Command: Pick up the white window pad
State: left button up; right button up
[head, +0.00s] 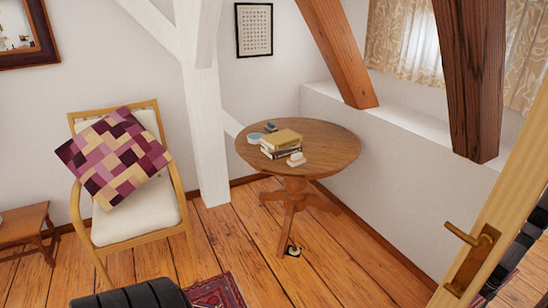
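A small whitish block (296,159) lies at the front edge of the books on the round wooden table (335,150). It may be the white window pad, but it is too small to tell for sure. A small white and dark thing (292,250) is on the floor by the table's foot; I cannot tell what it is.
Stacked books (281,138), a light blue round thing (254,138) and a small dark item (271,127) share the table. A cushioned chair (137,217) stands left, a sloping timber brace (338,50) rises behind, and a door with brass handle (470,240) is at right.

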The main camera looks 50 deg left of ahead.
aim_at(296, 159)
jog(key=u, duration=1.55)
